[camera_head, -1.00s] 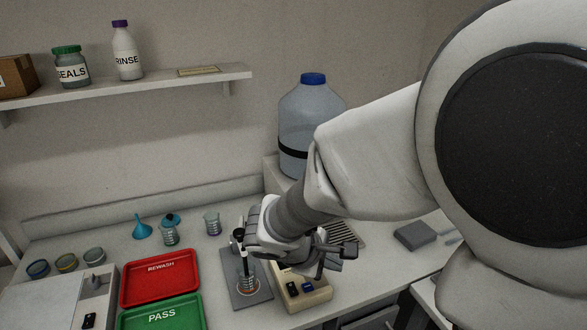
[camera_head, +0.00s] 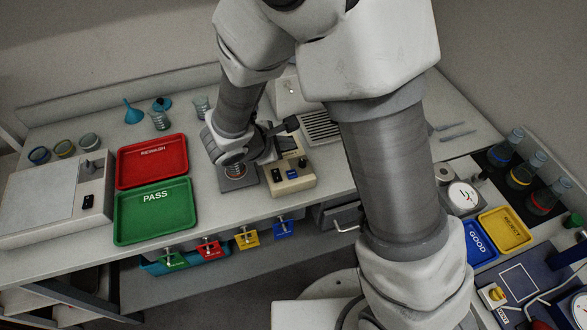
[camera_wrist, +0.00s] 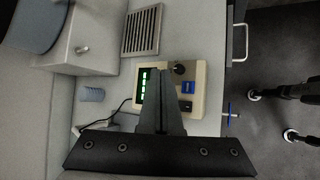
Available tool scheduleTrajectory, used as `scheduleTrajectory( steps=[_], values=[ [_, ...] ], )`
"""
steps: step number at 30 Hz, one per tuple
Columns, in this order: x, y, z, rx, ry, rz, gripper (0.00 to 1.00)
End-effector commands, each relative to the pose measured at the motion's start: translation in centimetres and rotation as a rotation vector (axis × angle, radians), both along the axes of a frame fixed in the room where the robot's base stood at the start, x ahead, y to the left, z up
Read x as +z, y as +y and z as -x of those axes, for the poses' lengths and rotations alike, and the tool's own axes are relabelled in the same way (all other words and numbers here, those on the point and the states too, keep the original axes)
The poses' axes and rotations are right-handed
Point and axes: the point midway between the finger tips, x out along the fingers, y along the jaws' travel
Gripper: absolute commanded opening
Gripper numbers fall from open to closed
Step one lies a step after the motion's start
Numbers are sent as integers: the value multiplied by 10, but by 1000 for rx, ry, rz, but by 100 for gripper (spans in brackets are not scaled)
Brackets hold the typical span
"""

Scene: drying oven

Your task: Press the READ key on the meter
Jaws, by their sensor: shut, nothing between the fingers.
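The meter (camera_head: 289,187) is a beige box on the bench. In the wrist view the meter (camera_wrist: 199,73) shows a lit green display, a black knob (camera_wrist: 180,69), a blue key (camera_wrist: 188,87) and a black key (camera_wrist: 188,105). Labels on the keys are too small to read. My gripper (camera_wrist: 163,70) is shut and empty. Its fingers overlap the display side of the meter in the wrist view, left of the blue key. I cannot tell the height between them. In the head view the gripper (camera_head: 290,125) is behind the meter's key face, partly hidden by my arm.
Left of the meter is a grey plate (camera_head: 245,184) with a coiled part. Red REWASH (camera_head: 183,168) and green PASS (camera_head: 125,225) trays lie further left.

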Motion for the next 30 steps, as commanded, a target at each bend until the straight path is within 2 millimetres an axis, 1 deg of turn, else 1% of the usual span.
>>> scheduleTrajectory(
  steps=[8, 14, 20, 27, 30],
  values=[
    [-1, 0, 0, -1, 0, -1, 0],
    [-12, 0, 0, -2, 0, 0, 0],
    [-37, -1, 0, -2, 1, 1, 0],
    [-72, -1, 0, -2, 0, 0, 0],
    [-81, 0, 0, -2, 0, 0, 0]
  ],
)
